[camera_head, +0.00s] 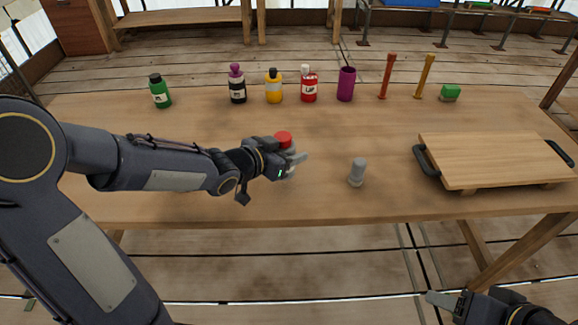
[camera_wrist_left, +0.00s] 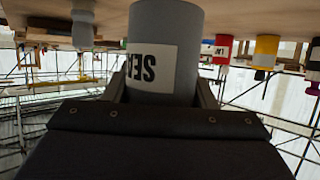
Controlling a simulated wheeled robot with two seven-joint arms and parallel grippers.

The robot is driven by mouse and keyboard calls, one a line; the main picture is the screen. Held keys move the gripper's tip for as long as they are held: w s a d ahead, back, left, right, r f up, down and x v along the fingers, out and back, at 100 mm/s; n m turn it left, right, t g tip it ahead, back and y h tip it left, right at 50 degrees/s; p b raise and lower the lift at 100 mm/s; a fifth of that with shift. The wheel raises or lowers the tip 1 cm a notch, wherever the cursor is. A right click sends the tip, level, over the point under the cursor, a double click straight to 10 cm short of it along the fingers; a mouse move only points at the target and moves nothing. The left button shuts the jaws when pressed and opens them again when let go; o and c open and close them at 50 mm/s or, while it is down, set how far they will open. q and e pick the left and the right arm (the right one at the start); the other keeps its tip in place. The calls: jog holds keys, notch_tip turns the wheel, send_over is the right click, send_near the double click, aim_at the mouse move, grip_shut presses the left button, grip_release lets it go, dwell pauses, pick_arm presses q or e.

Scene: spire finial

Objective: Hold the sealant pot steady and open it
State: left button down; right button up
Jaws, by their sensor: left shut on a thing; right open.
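The sealant pot (camera_wrist_left: 178,30) is a grey cylinder with a white label whose letters "SEA" show upside down in the left wrist view. In the head view it has a red lid (camera_head: 283,137) on top, and the gripper hides much of its body. My left gripper (camera_head: 294,163) is shut on the pot's body, and the pot stands upright at the table's left middle. My right gripper (camera_head: 445,300) is at the bottom right, below the table's front edge, open and well away from the pot.
A small grey finial-like piece (camera_head: 357,172) stands right of the pot. A wooden board with dark handles (camera_head: 495,158) lies at the right. The table (camera_head: 320,205) is clear around the pot's front.

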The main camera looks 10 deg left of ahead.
pick_arm(q)
jog(key=shift+w+f, duration=0.4)
jog(key=shift+f, duration=0.05)
jog(key=shift+w+f+b, duration=0.15)
jog(key=shift+f+b, duration=0.4)
jog(key=shift+f, duration=1.1)
jog(key=shift+f, duration=0.15)
jog(key=c, duration=1)
grip_release()
jog(key=shift+f, duration=0.1)
jog(key=shift+c, duration=0.2)
jog(key=o, duration=0.4)
jog(key=shift+o, duration=0.2)
